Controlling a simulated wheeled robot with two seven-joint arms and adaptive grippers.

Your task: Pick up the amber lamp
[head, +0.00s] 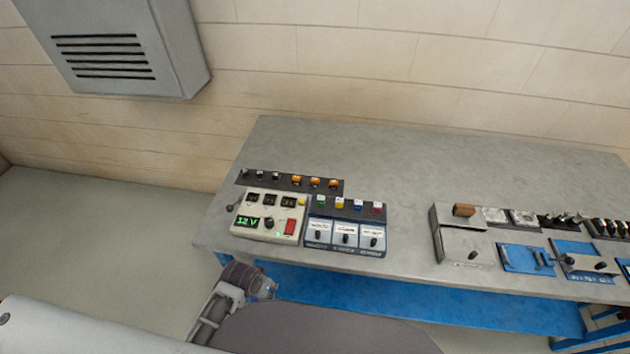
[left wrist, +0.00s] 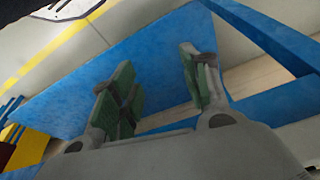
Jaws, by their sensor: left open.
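Three small orange-amber pieces (head: 315,182) stand in a row on a dark strip (head: 265,180) at the back of the bench's left part. They are too small for me to tell which is the amber lamp. My left gripper (head: 264,289) is low, in front of the bench's front edge and well below and apart from them. In the left wrist view my left gripper (left wrist: 160,85) is open, its green-padded fingers apart with nothing between them. No lamp shows in that view. My right gripper is not in view.
A cream 12 V panel (head: 247,229) and a dark unit with coloured pieces (head: 346,208) stand in front of the strip. Grey and blue switch boxes (head: 462,244) stand to the right. The grey bench top (head: 420,165) is clear behind; its blue underframe (head: 400,298) is near my gripper.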

